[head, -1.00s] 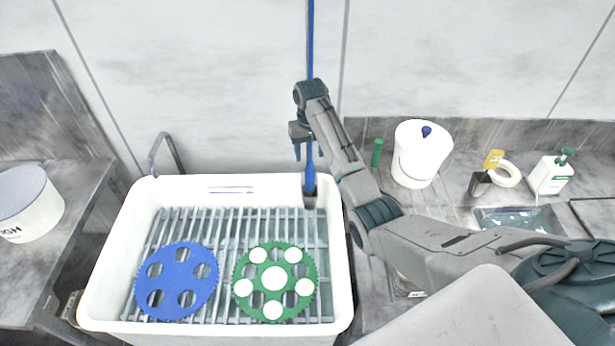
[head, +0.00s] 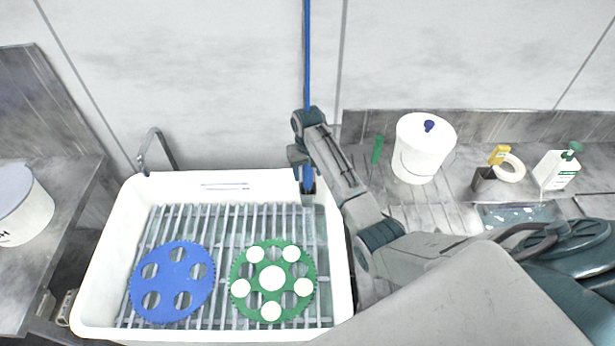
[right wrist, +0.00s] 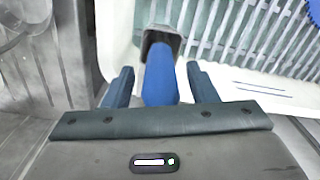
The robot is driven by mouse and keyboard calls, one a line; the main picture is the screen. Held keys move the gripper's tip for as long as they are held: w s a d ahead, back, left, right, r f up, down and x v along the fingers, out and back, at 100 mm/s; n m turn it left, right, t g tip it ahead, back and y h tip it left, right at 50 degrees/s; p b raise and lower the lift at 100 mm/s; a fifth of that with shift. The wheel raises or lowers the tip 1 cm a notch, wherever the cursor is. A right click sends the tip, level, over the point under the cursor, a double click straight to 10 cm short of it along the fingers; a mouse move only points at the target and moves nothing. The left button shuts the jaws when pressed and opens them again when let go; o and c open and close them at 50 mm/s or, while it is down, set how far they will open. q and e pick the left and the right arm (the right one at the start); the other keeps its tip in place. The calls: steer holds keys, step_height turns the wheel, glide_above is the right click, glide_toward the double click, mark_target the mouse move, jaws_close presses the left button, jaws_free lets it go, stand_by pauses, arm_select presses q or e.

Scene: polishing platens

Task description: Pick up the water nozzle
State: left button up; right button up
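The water nozzle (head: 308,179) hangs on a blue hose (head: 307,60) over the back right corner of the white sink. It has a blue body and a dark square tip. My right gripper (head: 302,162) is at the nozzle. In the right wrist view, the fingers of my right gripper (right wrist: 160,82) stand on both sides of the blue nozzle body (right wrist: 160,75), with a gap visible on each side. The gripper is open and not closed on it. My left gripper is not in view.
The white sink (head: 112,225) has a slatted rack with a blue disc (head: 172,272) and a green disc (head: 257,294) with white circles. A white lidded tub (head: 422,150), a green cylinder (head: 377,150) and a pump bottle (head: 555,172) stand on the right counter.

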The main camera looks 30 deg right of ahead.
steer(key=shift+s+a+r, duration=0.15)
steer(key=shift+s+r, duration=0.1)
steer(key=shift+s, duration=0.05)
steer(key=c, duration=1)
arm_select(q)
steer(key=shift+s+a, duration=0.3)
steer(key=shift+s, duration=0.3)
arm_select(e)
steer(key=shift+w+f, duration=0.15)
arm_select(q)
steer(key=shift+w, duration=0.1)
